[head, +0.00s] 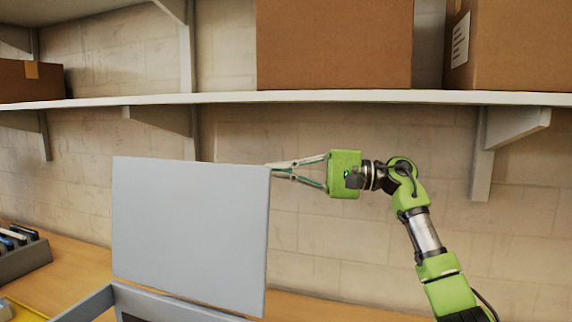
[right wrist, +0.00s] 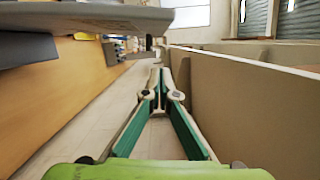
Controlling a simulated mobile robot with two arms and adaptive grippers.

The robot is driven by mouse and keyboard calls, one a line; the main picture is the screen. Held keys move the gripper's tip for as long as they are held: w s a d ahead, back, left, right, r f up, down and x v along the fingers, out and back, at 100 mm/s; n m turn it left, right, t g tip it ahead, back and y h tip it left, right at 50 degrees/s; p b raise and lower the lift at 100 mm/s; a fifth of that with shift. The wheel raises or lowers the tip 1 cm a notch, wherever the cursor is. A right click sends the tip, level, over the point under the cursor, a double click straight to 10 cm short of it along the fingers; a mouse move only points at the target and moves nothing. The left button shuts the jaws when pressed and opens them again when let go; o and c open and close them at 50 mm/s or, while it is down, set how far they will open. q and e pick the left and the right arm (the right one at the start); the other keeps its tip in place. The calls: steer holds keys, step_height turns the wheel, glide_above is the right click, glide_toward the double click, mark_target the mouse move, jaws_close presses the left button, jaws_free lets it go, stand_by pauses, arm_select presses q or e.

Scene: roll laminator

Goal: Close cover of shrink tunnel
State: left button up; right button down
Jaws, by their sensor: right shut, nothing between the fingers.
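The shrink tunnel's cover (head: 190,235) is a flat light-grey panel, standing raised and nearly upright in the head view. Below it, part of the grey tunnel body (head: 90,304) shows at the bottom edge; the rest is cut off. My right gripper (head: 272,169) comes in from the right, with its fingers pointing left at the cover's upper right corner. The fingertips are at or just behind that edge; I cannot tell whether they touch. In the right wrist view the fingers (right wrist: 160,82) meet, empty, with a grey panel, likely the cover (right wrist: 85,18), at upper left. My left gripper is not in view.
A wall shelf (head: 330,97) with cardboard boxes (head: 335,45) runs above the gripper and cover. A shelf bracket (head: 484,150) hangs at right. A dark tray (head: 22,258) of small items sits on the wooden table (head: 75,262) at left. The wall is close behind.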

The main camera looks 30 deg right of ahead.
mark_target(243, 170)
steer(key=a+p, duration=0.1)
steer(key=a, duration=0.1)
steer(key=a+p, duration=0.1)
steer(key=a, duration=0.1)
steer(key=w+a+p, duration=0.1)
steer(key=a, duration=0.1)
steer(key=shift+a+r, duration=0.3)
steer(key=shift+a, duration=0.05)
steer(key=shift+s+a+p, duration=0.15)
steer(key=shift+s+p, duration=0.05)
steer(key=shift+p, duration=0.15)
steer(key=shift+s+a, duration=0.1)
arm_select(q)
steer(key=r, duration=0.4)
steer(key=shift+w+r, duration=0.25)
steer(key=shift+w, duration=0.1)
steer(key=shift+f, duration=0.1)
arm_select(e)
steer(key=shift+s+a, duration=0.1)
steer(key=shift+a, duration=0.05)
